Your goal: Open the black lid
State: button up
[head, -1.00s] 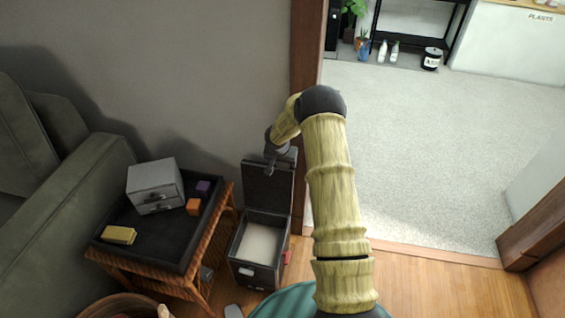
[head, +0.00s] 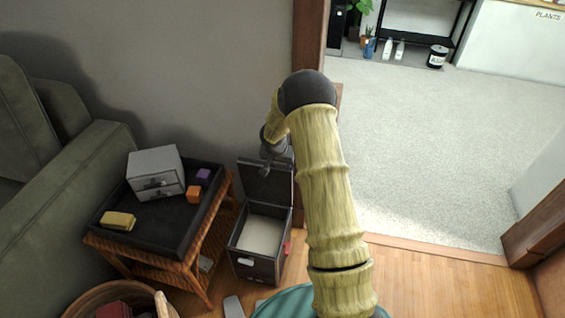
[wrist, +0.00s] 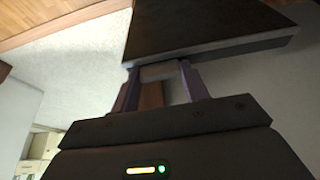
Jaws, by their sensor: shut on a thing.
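The black lid (head: 266,184) stands raised, roughly upright, at the back of a dark box (head: 257,267) with a pale interior. The box sits on the wood floor against the wall. My gripper (head: 270,163) is at the lid's upper edge in the head view, its fingers small and partly hidden by my wrist. In the wrist view the lid (wrist: 200,30) is a dark slab lying across my fingertips, and my gripper (wrist: 162,80) is shut on its edge.
A wicker side table with a black tray (head: 150,228) stands left of the box. It holds a grey drawer box (head: 156,174), orange and purple blocks and a yellow block. A green sofa (head: 70,200) is farther left. A door frame (head: 309,45) is close right of the lid.

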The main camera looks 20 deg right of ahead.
jog(key=shift+o, duration=0.2)
jog(key=shift+s+a+f, duration=0.15)
jog(key=shift+s, duration=0.25)
jog(key=shift+s+a+f, duration=0.1)
jog(key=shift+s+a, duration=0.05)
jog(key=shift+s, duration=0.2)
jog(key=shift+a, duration=0.1)
jog(key=shift+c, duration=0.2)
jog(key=o, duration=1.4)
jog(key=shift+r, duration=0.1)
jog(key=shift+r, duration=0.15)
jog(key=shift+a+r, duration=0.15)
jog(key=shift+r, duration=0.2)
jog(key=p+v, duration=0.3)
jog(key=v, duration=1.3)
